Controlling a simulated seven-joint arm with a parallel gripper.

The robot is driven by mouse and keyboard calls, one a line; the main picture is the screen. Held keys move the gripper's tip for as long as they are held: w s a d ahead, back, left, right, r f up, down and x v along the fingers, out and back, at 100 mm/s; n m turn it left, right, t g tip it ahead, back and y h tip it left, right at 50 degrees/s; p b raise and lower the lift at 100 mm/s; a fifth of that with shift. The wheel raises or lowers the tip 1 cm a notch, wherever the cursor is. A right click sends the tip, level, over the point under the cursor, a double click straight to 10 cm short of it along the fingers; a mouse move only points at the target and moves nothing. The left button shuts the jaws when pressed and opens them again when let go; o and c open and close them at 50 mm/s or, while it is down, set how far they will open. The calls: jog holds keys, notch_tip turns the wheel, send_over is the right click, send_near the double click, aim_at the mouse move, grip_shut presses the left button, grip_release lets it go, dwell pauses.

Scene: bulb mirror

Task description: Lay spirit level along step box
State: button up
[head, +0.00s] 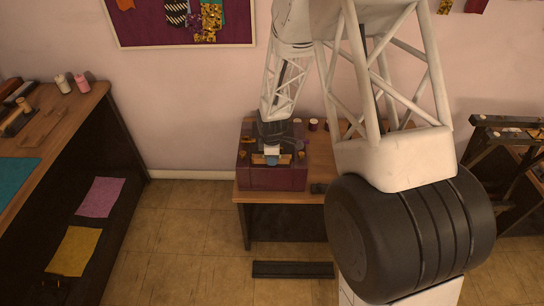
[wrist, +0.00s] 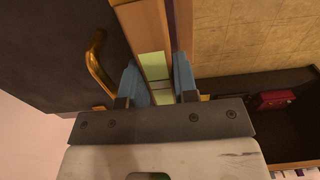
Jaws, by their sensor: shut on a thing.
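The step box (head: 272,179) is a maroon box standing on the wooden table in the head view. My gripper (head: 271,160) is low over its front part, with blue fingers pointing down. In the wrist view my gripper (wrist: 157,85) is shut on the spirit level (wrist: 150,62), a wooden bar with a pale green face between the two fingers. The bar runs up the picture and out of the top edge. A thin purple strip shows along its right side. In the head view the level is mostly hidden by my gripper. I cannot tell whether it touches the box.
A curved brass handle (wrist: 98,65) on a dark surface is close to the left finger in the wrist view. Small jars (head: 313,124) stand on the table behind and right of the box. A dark bar (head: 292,269) lies on the floor in front.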

jog(key=shift+f, duration=0.25)
jog(key=o, duration=0.9)
jog(key=shift+r, duration=0.1)
jog(key=shift+r, duration=3.45)
